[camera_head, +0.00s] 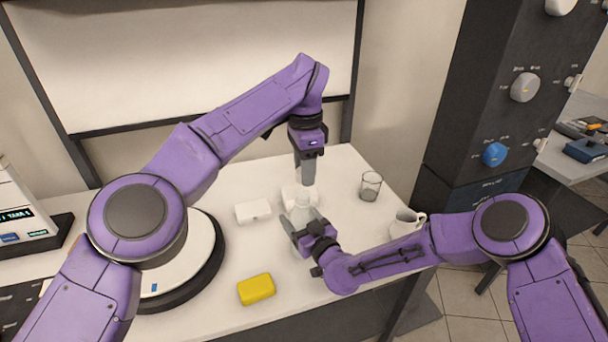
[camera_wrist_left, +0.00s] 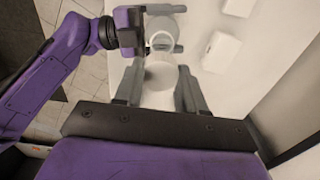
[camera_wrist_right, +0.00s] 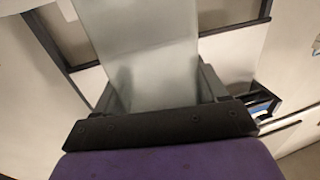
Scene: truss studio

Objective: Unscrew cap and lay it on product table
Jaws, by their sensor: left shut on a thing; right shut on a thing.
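A pale, translucent bottle (camera_head: 303,212) stands on the white product table (camera_head: 335,165). My right gripper (camera_head: 302,228) comes in from the right and is shut around the bottle's body. The bottle also fills the middle of the right wrist view (camera_wrist_right: 145,50), between the fingers. My left gripper (camera_head: 307,182) points down just above the bottle, its fingers shut. In the left wrist view a pale rounded piece, seemingly the cap (camera_wrist_left: 160,76), sits between its fingers. A pale ring, seemingly the bottle's mouth, shows just beyond it. Whether cap and bottle touch is unclear.
A small white box (camera_head: 253,211) lies left of the bottle. A yellow block (camera_head: 256,289) lies near the front edge. A round dark-rimmed disc (camera_head: 205,262) is at the left. Table behind the bottle looks clear.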

